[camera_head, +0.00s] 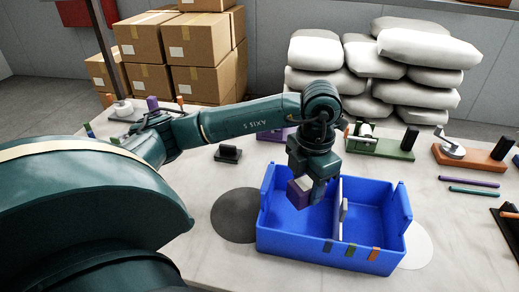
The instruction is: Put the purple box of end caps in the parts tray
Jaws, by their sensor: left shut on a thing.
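The purple box of end caps (297,197) is a small purple block with a pale top. My left gripper (307,187) is shut on it, reaching down from the arm that comes in from the left. The box is above or just inside the left compartment of the blue parts tray (328,253); I cannot tell whether it touches the floor. A pale divider splits the tray into two compartments, and the right one looks empty. The gripper hides part of the box and of the tray's back wall. My right gripper is not in view.
A dark round mat (232,216) and a pale one (417,247) lie beside the tray. A green fixture (385,148) and an orange one (468,158) stand behind right, with two thin rods nearby. A small black block (228,154) stands back left. Cartons and sacks are stacked beyond the table.

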